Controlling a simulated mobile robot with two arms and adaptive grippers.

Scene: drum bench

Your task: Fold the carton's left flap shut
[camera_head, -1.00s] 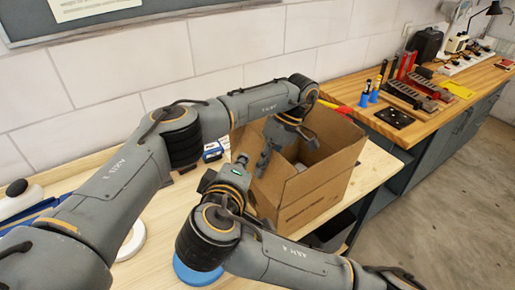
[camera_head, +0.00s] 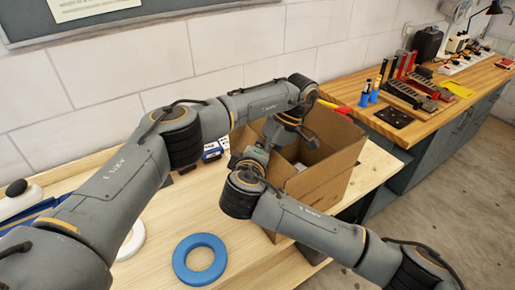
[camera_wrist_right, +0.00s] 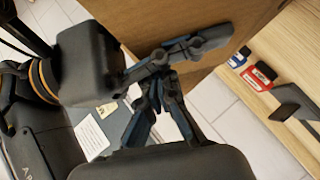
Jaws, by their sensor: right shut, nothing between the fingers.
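The open brown cardboard carton (camera_head: 325,175) stands on the wooden bench, its top facing up. A brown flap (camera_head: 243,136) shows at its left side, partly hidden behind my arms; its exact angle cannot be told. My right gripper (camera_head: 262,150) is at the carton's left edge, near this flap; contact cannot be told. In the right wrist view its fingers (camera_wrist_right: 163,88) are shut and empty, with a brown cardboard panel (camera_wrist_right: 160,20) above them. My left gripper (camera_head: 290,128) hangs at the carton's opening; its fingers are largely hidden.
A blue ring (camera_head: 200,260) lies on the bench (camera_head: 165,225) in front. Small boxes (camera_head: 213,151) stand behind my right wrist. A tool bench (camera_head: 410,130) stands at the right. My left arm spans the back of the workspace.

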